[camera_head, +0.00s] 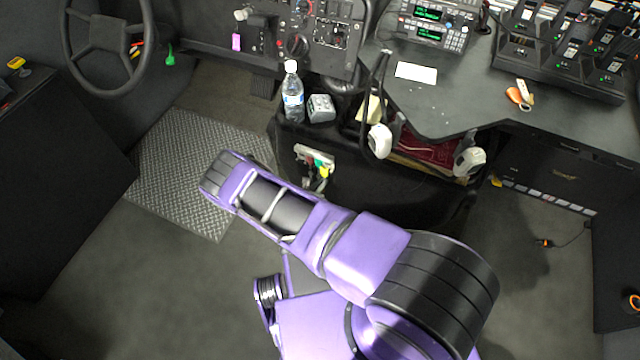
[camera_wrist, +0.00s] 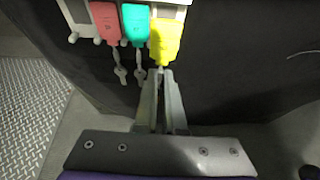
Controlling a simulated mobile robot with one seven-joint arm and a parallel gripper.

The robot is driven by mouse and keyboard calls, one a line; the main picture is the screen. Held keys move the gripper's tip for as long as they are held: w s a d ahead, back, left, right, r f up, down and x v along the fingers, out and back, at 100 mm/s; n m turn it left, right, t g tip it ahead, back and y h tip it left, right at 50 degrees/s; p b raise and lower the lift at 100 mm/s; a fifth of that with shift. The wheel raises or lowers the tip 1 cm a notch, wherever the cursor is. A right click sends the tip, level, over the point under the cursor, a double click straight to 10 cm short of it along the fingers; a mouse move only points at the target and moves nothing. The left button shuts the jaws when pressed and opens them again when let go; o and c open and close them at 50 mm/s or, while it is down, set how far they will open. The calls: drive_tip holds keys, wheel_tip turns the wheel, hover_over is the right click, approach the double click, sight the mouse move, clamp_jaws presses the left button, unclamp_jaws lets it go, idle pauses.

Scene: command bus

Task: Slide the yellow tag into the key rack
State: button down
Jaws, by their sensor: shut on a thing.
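The yellow tag (camera_wrist: 165,40) is at the right end of the white key rack (camera_wrist: 88,27) in the wrist view. Its upper part overlaps the rack's front; I cannot tell how deep it sits. My gripper (camera_wrist: 161,76) is shut just below it, on its lower end or its key. A red tag (camera_wrist: 106,22) and a teal tag (camera_wrist: 135,24) hang to its left with keys dangling. In the head view the rack (camera_head: 314,153) is on the console's side, with the yellow tag (camera_head: 323,172) just under it; my arm hides most of my gripper.
The dark console side (camera_wrist: 240,60) lies close behind the tags. A water bottle (camera_head: 292,95) and a grey box (camera_head: 321,108) stand on the ledge above the rack. A steering wheel (camera_head: 108,76) is at the upper left. The floor left of my arm is clear.

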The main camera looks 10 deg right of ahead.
drive_tip(key=shift+w+d, duration=0.9)
drive_tip(key=shift+w, duration=0.25)
idle(2.5)
drive_tip(key=c, duration=0.9)
unclamp_jaws()
drive_tip(key=shift+s+a+p, duration=0.4)
drive_tip(key=shift+s+a, duration=0.5)
drive_tip(key=shift+s, duration=0.25)
